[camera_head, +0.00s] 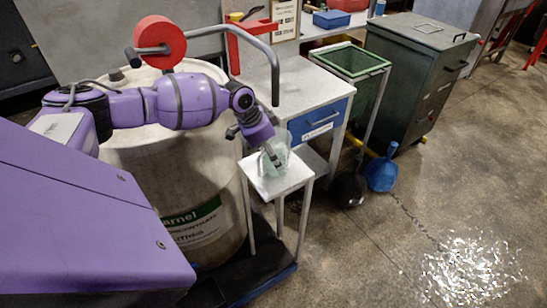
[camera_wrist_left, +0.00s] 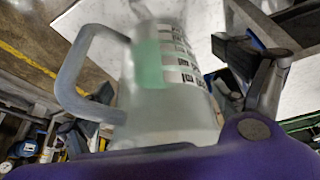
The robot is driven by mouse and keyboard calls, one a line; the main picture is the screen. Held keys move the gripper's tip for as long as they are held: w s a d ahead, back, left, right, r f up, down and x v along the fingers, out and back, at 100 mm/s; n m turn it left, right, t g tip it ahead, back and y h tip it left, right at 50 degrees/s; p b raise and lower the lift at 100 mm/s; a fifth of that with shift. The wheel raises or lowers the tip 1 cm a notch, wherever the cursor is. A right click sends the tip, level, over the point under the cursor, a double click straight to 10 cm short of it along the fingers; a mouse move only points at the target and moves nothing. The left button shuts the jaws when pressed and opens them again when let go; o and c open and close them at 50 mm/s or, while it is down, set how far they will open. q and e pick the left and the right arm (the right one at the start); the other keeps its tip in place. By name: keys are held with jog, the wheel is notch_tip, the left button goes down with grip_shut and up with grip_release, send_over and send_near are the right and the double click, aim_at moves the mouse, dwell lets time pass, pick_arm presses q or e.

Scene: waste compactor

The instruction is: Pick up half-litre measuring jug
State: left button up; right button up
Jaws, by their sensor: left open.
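The measuring jug (camera_head: 276,158) is translucent and pale green, and stands on a small white-topped stand (camera_head: 293,178) beside the large barrel. My left gripper (camera_head: 266,146) is at the jug from above and behind, partly covering it in the head view. In the left wrist view the jug (camera_wrist_left: 165,75) fills the middle, with printed markings on its side and its handle (camera_wrist_left: 75,75) on the left. A dark finger (camera_wrist_left: 262,75) is close to the jug's right side, and dark finger parts show behind the handle. The gripper is open; contact cannot be told. My right gripper is not in view.
A large cream barrel (camera_head: 170,175) stands left of the stand. A grey bench with a blue drawer (camera_head: 320,118) is behind it. A blue funnel-like object (camera_head: 382,172) and a dark one (camera_head: 349,190) are on the floor. Shiny scraps (camera_head: 470,268) lie at the right on otherwise open floor.

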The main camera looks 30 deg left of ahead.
pick_arm(q)
jog(key=shift+w+d+f, duration=0.1)
jog(key=shift+w+f, duration=0.05)
jog(key=shift+f, duration=0.3)
jog(key=c, duration=1.4)
jog(key=shift+r, duration=0.1)
